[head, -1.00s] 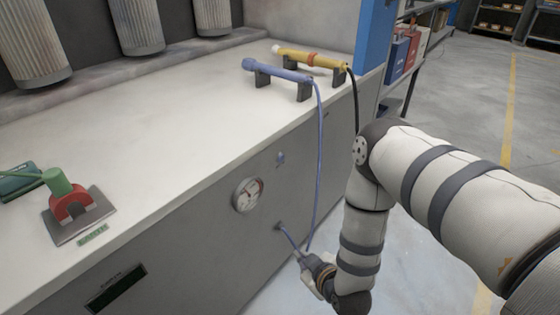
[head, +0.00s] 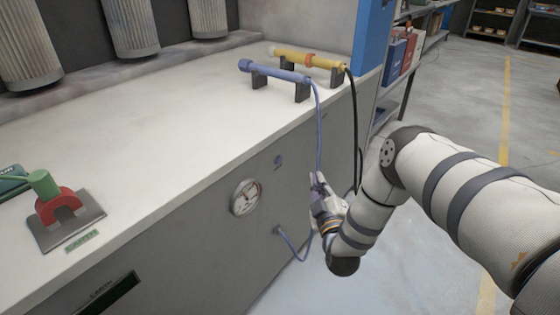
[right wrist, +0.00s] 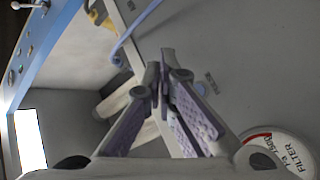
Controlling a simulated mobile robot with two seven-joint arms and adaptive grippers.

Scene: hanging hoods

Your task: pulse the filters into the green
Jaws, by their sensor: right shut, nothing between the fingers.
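The round white gauge (head: 245,197) is on the grey front panel of the bench. In the right wrist view the gauge (right wrist: 284,155) reads "FILTER" and "Pa" and shows a red arc; its needle reading is unclear. A small blue button (head: 279,161) sits above and right of the gauge; it also shows in the right wrist view (right wrist: 201,88). Pleated grey filters (head: 131,28) hang at the back left. My right gripper (head: 317,178) is shut and empty, in front of the panel, right of the button and apart from it. My left gripper is out of view.
A blue wand (head: 272,70) and a yellow wand (head: 305,58) rest on black holders. The blue hose (head: 320,125) hangs down close by my right gripper. A red clamp (head: 61,207) with a green handle sits at left. Open floor (head: 440,100) lies right.

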